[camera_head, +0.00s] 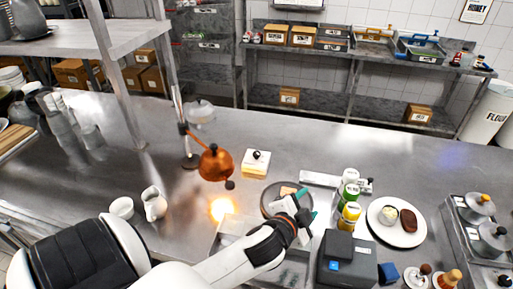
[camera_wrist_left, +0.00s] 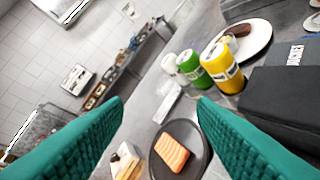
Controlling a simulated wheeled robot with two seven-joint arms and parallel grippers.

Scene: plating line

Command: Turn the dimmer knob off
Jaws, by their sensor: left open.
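A copper heat lamp (camera_head: 214,165) hangs from a stand on the steel counter, with a bright warm spot (camera_head: 221,208) below it. A small black knob (camera_head: 230,185) sits at its lower rim. A pale block (camera_head: 256,166) with a black knob (camera_head: 257,154) on top stands right of the lamp; I cannot tell which knob is the dimmer. The block seems to show at the lower left of the wrist view (camera_wrist_left: 124,162). My left gripper (camera_head: 303,205) is open and empty over the dark plate, right of both knobs; its teal fingers are spread in the wrist view (camera_wrist_left: 160,101).
A dark plate (camera_head: 268,207) holds a salmon piece (camera_wrist_left: 171,153). Green and yellow bottles (camera_head: 349,213) stand to the right, with a dark box (camera_head: 345,262) in front and a white plate (camera_head: 411,237) beyond. A small white pitcher (camera_head: 154,204) stands left.

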